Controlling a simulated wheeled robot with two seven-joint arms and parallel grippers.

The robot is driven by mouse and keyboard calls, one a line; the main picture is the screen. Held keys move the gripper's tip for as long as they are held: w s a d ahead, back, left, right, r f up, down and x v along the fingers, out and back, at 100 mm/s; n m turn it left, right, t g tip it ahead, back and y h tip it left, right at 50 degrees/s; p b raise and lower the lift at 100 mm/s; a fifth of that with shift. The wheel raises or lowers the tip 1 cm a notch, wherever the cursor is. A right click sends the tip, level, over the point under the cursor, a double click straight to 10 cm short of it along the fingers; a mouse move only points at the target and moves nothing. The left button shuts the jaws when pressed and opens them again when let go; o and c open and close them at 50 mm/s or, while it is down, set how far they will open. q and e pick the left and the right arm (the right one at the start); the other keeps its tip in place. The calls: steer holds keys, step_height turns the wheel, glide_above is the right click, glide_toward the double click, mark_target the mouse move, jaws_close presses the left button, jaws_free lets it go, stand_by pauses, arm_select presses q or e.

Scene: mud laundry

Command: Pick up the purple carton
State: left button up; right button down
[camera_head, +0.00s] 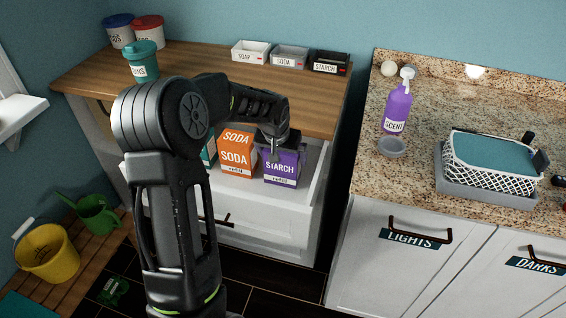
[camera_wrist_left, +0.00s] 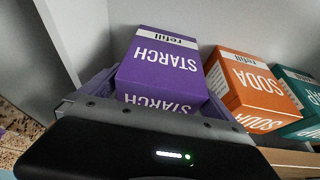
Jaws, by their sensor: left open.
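The purple carton (camera_head: 283,167), labelled STARCH, stands in the open white drawer (camera_head: 262,229) at the right end of a row of cartons. In the left wrist view the purple carton (camera_wrist_left: 158,66) lies just ahead of the gripper's dark body, which hides its lower part. My left gripper (camera_head: 267,145) is open at the carton's top left in the head view. I cannot tell whether a finger touches the carton. My right gripper is not in view.
An orange SODA carton (camera_head: 236,156) stands beside the purple one, with a teal carton (camera_wrist_left: 298,95) beyond it. The wooden counter (camera_head: 310,105) overhangs behind the drawer. A granite counter (camera_head: 375,175) with a purple bottle (camera_head: 397,104) is at the right.

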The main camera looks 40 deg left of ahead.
arm_select(q)
steer(key=x, duration=0.3)
steer(key=shift+w+f, duration=0.15)
steer(key=shift+f, duration=0.1)
steer(key=shift+c, duration=0.3)
steer(key=shift+r, duration=0.1)
steer(key=c, duration=1.6)
steer(key=shift+r, duration=0.1)
step_height(320, 180, up, 28)
steer(key=shift+f, duration=0.1)
steer(key=shift+p, duration=0.3)
stand_by(0.4)
